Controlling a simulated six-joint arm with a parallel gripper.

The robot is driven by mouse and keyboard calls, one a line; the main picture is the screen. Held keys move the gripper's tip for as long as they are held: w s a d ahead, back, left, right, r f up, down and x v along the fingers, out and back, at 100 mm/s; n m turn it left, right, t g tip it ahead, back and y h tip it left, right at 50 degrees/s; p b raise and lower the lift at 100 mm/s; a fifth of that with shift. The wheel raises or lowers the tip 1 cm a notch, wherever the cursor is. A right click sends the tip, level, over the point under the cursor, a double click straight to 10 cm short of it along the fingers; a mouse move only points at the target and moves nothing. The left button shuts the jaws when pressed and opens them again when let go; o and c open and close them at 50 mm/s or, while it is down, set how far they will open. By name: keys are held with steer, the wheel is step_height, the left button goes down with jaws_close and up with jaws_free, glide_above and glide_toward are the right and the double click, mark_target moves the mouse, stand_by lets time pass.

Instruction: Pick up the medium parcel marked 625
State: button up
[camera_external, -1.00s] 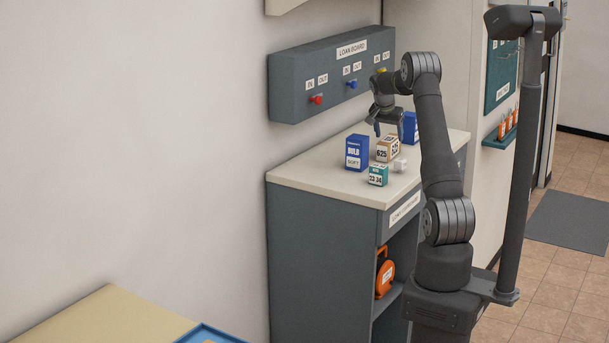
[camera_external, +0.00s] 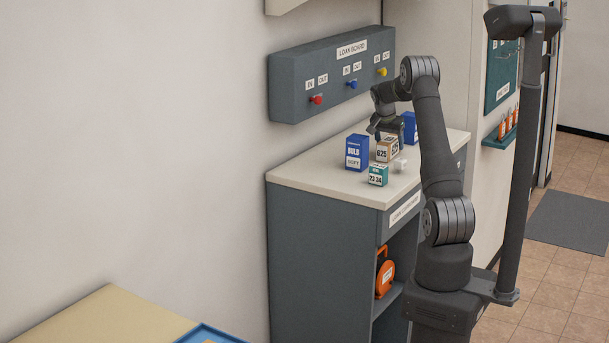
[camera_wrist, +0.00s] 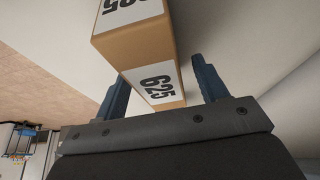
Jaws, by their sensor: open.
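The parcel marked 625 (camera_external: 383,152) is a tan cardboard box with white labels, standing on the pale top of the grey cabinet. My gripper (camera_external: 387,128) is just above and behind it in the external view. In the wrist view the parcel (camera_wrist: 150,52) reaches in from the top, its 625 label facing the camera. The two blue fingers of my gripper (camera_wrist: 162,84) are apart, with the parcel's near end between them. A gap shows on the right finger's side; the left finger is close to the box. I cannot tell whether it touches.
A blue bulb box (camera_external: 357,153) stands left of the parcel and another blue box (camera_external: 410,128) behind right. A small teal box (camera_external: 378,175) and a white cube (camera_external: 399,165) stand in front. The loan board (camera_external: 332,75) is on the wall behind. The cabinet top (camera_external: 322,178) is clear at the left.

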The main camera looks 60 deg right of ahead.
steer(key=c, duration=1.2)
steer(key=shift+r, duration=0.1)
